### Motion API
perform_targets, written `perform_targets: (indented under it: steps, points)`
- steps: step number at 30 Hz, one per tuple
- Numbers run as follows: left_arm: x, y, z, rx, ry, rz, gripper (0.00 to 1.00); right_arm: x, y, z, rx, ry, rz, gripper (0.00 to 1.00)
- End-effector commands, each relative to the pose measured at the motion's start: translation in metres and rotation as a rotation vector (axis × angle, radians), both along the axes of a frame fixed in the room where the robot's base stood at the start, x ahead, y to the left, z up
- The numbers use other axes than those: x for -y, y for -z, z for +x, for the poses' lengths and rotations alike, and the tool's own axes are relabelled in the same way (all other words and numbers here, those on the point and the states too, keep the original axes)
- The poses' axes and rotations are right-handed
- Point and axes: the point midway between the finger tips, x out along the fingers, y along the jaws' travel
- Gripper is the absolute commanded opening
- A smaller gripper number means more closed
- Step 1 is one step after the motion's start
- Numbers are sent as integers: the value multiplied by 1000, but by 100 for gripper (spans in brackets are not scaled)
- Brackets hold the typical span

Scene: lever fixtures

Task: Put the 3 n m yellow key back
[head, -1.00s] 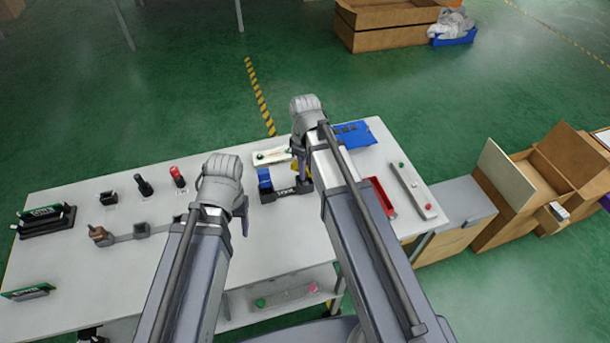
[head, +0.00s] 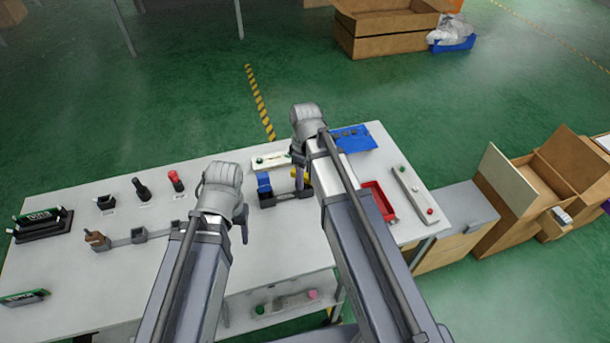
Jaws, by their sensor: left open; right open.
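A yellow piece (head: 299,178), which may be the yellow key, shows at the black holder (head: 290,195) in the middle of the table, largely hidden by my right arm. A blue key (head: 264,183) stands in the left part of the same holder. My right gripper (head: 307,120) is open, over the far edge of the table, beyond the holder; its fingers are mostly hidden by the wrist. My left gripper (head: 243,225) is open and empty over the table, left of the holder. I cannot tell whether the yellow piece is fully seated.
A blue panel (head: 355,139), a red tray (head: 383,200) and a white strip with buttons (head: 414,193) lie on the right. Black and red-topped pieces (head: 175,181) and a lever fixture (head: 137,236) are on the left. The front middle of the table is clear.

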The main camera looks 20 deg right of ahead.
Motion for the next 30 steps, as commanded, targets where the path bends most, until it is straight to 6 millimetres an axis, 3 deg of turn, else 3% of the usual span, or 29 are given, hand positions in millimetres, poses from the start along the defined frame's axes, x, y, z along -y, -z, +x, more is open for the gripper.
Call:
perform_targets:
  steps: [11, 30]
  points:
    - [0, -19, 0, 0, 0, 0, 60, 0, -19, 0, 0, 0, 0, 57]
    - [0, -111, 0, 0, 1, 0, 60, 0, -111, 0, 0, 0, 0, 57]
